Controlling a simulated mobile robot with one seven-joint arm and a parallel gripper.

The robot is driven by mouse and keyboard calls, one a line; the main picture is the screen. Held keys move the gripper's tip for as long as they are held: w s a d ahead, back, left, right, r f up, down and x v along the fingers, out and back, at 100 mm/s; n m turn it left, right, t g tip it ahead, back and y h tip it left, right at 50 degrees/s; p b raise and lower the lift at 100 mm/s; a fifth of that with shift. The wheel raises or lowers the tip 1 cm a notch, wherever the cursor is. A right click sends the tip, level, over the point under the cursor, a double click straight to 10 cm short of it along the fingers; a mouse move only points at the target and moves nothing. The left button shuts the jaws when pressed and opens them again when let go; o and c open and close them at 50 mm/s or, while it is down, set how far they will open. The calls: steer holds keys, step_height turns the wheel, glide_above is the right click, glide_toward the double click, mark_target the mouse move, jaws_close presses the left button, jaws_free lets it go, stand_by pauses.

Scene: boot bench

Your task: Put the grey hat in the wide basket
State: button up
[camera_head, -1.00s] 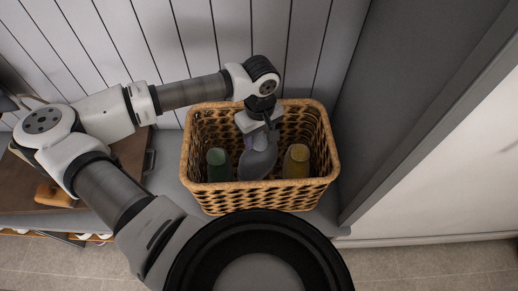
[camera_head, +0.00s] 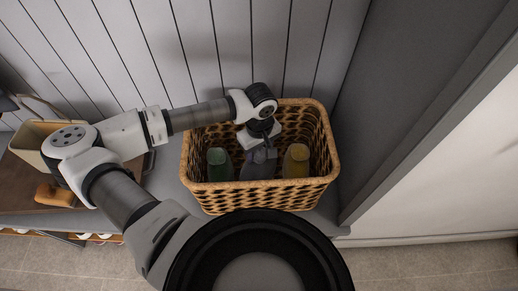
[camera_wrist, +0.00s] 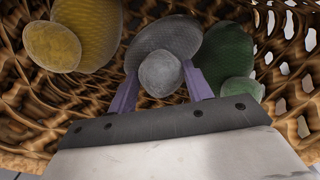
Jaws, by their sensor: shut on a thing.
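The wide basket (camera_head: 262,194) is woven, tan and dark, and stands on the bench. My gripper (camera_wrist: 162,70) is down inside it, with its purple fingers shut on the grey hat (camera_head: 258,170). In the wrist view the grey hat (camera_wrist: 165,38) has a round knob, which sits between the fingers, and a wider body beyond. The hat is within the basket walls, between a green item and a yellow one. Whether it touches the basket floor is hidden.
A green hat-like item (camera_head: 220,163) is on the left in the basket and a yellow one (camera_head: 296,160) on the right. A grey panel (camera_head: 395,120) rises close to the basket's right. A beige bin (camera_head: 33,142) stands at the far left.

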steer(key=o, duration=1.3)
steer(key=shift+r, duration=0.15)
steer(key=shift+r+p, duration=0.2)
steer(key=shift+p, duration=0.25)
step_height(320, 180, up, 12)
steer(key=shift+f+b, duration=0.15)
steer(key=shift+b, duration=0.3)
